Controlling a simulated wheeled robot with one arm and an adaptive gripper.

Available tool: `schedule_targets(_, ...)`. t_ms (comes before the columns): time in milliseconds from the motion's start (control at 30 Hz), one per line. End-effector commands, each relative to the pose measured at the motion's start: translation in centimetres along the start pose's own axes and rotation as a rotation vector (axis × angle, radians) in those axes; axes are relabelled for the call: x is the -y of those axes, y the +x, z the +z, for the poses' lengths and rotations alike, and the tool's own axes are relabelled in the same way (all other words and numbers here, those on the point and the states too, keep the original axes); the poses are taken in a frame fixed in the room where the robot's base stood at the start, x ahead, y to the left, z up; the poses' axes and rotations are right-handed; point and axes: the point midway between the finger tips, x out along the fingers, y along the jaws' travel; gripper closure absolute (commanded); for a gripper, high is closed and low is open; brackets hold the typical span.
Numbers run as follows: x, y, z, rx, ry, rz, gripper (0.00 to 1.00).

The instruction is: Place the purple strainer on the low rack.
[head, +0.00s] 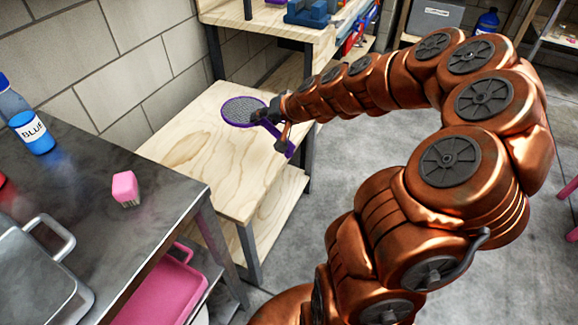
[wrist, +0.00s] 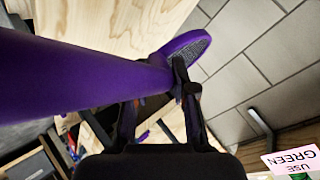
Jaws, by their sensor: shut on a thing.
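The purple strainer (head: 241,110) has a round grey mesh head and a long handle. My gripper (head: 277,116) is shut on its handle, near the head. In the wrist view my gripper (wrist: 155,88) has its dark fingers around the handle, and the strainer head (wrist: 188,46) is beyond them. The low wooden rack (head: 185,150) stands against the block wall, with a bare light top. The strainer is over the far right part of this top, the handle end reaching past its right edge. I cannot tell whether the strainer touches the wood.
A pink tray (head: 165,290) lies below. A taller wooden bench (head: 270,25) stands behind the rack.

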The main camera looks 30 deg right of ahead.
Motion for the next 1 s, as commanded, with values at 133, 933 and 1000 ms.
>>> schedule_targets(133,-4.5,-0.1,2.9,0.031,-0.030,-0.007,1.00)
schedule_targets(933,-14.2,-2.2,10.6,0.144,-0.133,-0.033,1.00)
schedule_targets(1000,-14.3,-1.6,9.9,0.144,-0.134,-0.033,1.00)
